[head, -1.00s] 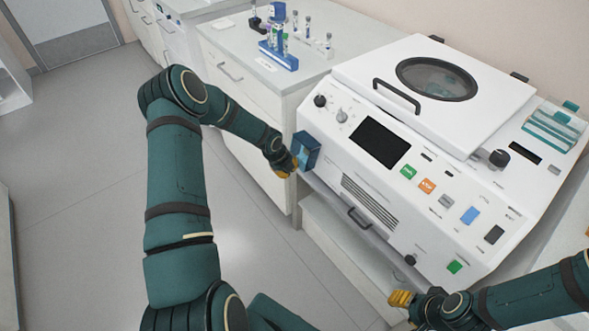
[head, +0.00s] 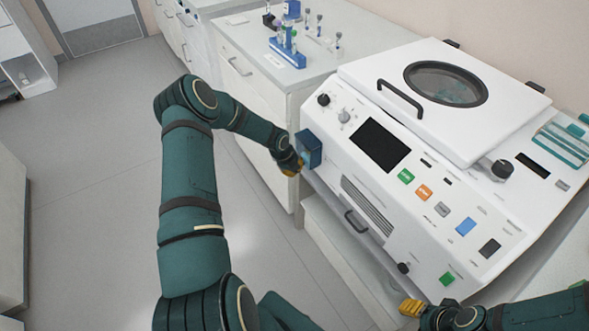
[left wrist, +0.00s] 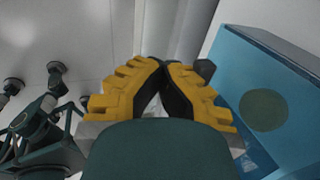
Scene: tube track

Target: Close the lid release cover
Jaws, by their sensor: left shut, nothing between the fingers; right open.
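The lid release cover appears to be the small blue box-like flap (head: 309,147) on the left front corner of the white centrifuge (head: 430,165). It stands out from the machine's side. In the left wrist view its blue face with a round darker spot (left wrist: 225,85) fills the right side. My left gripper (head: 299,166) is shut and empty, close beside the blue flap; I cannot tell whether they touch. The left fingertips meet in the wrist view (left wrist: 163,68). My right gripper (head: 408,308) is open near the bottom of the head view, in front of the machine.
The centrifuge's lid (head: 395,99) is down, with a dark handle. A blue tube rack (head: 287,52) stands on the white counter behind left. A teal rack (head: 563,143) sits on the machine's right. The floor at left is clear.

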